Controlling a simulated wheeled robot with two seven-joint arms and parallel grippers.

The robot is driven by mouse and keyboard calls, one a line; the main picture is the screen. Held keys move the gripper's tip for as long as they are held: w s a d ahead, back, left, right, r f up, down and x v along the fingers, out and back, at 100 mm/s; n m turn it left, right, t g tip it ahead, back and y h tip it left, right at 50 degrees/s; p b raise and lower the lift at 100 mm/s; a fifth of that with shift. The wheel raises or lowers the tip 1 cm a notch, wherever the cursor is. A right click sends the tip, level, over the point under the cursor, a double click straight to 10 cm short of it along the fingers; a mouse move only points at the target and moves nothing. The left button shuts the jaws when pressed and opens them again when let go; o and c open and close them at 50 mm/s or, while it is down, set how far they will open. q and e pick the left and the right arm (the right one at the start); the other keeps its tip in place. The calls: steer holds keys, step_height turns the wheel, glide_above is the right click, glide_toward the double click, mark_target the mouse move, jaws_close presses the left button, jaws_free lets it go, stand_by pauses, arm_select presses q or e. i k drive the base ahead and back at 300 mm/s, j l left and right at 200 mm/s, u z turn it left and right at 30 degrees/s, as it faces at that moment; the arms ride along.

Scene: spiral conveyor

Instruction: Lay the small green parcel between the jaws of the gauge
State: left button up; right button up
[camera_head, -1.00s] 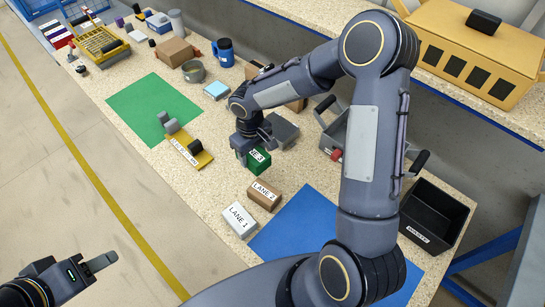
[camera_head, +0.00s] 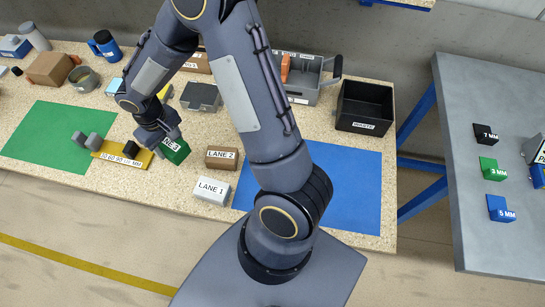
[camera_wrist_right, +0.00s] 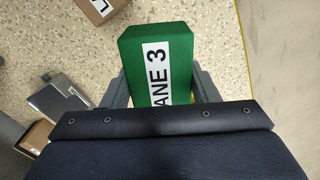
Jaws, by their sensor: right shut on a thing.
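The small green parcel (camera_head: 176,153), labelled LANE 3, is held in my right gripper (camera_head: 168,138), which is shut on it. In the right wrist view the parcel (camera_wrist_right: 158,45) sits between the two grey fingers. The gauge (camera_head: 108,151) is a yellow bar with a millimetre scale on the bench. It has a grey jaw (camera_head: 93,141) at its left part and a black jaw (camera_head: 131,149) to the right, with a gap between them. The parcel is just right of the black jaw, near the bar's right end; its height above the bench is unclear. My left gripper is out of view.
Brown LANE 2 (camera_head: 222,158) and white LANE 1 (camera_head: 211,191) parcels lie right of my right gripper. A green mat (camera_head: 45,135) lies under the gauge's left side, a blue mat (camera_head: 345,190) to the right. A black waste bin (camera_head: 364,108) stands behind the blue mat.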

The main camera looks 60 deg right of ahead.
mark_target(111, 149)
steer(key=j+z, duration=0.25)
steer(key=z, duration=0.15)
steer(key=j+z, duration=0.25)
steer(key=z, duration=0.15)
steer(key=j+z, duration=0.25)
steer(key=z, duration=0.75)
